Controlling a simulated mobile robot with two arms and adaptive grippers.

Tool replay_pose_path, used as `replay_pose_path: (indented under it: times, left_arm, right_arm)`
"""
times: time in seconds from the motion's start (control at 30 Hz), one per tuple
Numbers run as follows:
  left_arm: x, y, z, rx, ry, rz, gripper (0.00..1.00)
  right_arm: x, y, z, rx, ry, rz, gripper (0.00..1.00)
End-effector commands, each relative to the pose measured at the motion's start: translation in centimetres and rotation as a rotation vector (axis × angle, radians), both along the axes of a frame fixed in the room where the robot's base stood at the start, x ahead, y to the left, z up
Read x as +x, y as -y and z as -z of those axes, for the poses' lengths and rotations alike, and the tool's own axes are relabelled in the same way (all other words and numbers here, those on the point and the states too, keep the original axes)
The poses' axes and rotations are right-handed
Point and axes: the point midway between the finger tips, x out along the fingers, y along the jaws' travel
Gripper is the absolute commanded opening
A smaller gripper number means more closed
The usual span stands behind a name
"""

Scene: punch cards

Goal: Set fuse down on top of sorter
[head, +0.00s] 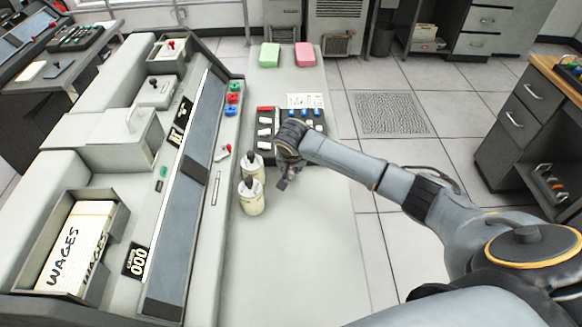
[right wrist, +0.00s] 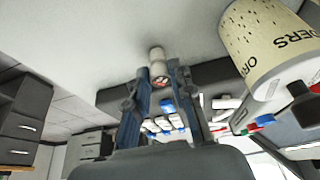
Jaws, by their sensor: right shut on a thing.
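The fuse (right wrist: 158,66) is a small pale cylinder between the fingertips of my right gripper (right wrist: 159,76) in the right wrist view. The gripper is shut on it. In the head view my right gripper (head: 284,180) hangs over the narrow grey table, just right of two cream canisters. The fuse is too small to make out there. The sorter (head: 205,215) is the long grey machine on the left, with a dark sloped strip, and the gripper is apart from it, to its right. My left gripper is not in view.
Two cream canisters (head: 251,197) stand between the gripper and the sorter. A dark fuse box (head: 266,152) lies behind the gripper. Green (head: 270,55) and pink (head: 305,55) blocks sit at the table's far end. A "WAGES" card tray (head: 112,235) is on the sorter. The table's near part is clear.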

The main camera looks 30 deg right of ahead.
Motion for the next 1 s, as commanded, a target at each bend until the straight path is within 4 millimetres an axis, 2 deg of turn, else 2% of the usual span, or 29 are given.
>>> replay_pose_path:
  times: [0.1,0.13,0.2,0.23,0.5,0.63,0.77,1.0]
  left_arm:
    - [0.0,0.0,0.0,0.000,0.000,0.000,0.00]
    - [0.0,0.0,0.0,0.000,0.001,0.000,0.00]
    - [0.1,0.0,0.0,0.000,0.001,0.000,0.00]
    - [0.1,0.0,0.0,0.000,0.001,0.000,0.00]
    - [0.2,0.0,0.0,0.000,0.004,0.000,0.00]
    - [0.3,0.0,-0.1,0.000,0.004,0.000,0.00]
    - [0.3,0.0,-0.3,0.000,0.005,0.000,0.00]
    - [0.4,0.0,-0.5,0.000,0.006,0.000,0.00]
  right_arm:
    - [0.0,0.0,0.3,0.001,-0.002,0.000,0.00]
    - [0.0,0.0,0.3,0.000,-0.001,0.000,0.29]
    - [0.0,0.0,0.3,0.000,-0.001,0.000,0.43]
    - [0.0,0.0,0.3,0.000,-0.001,0.000,0.45]
    - [0.0,0.0,0.2,0.000,0.000,0.000,0.45]
    - [-0.1,-0.1,-0.6,0.001,0.002,-0.002,0.45]
    - [-0.8,-0.5,-2.6,0.001,0.003,-0.003,0.45]
    - [-2.7,-1.4,-7.4,0.002,0.002,-0.002,0.45]
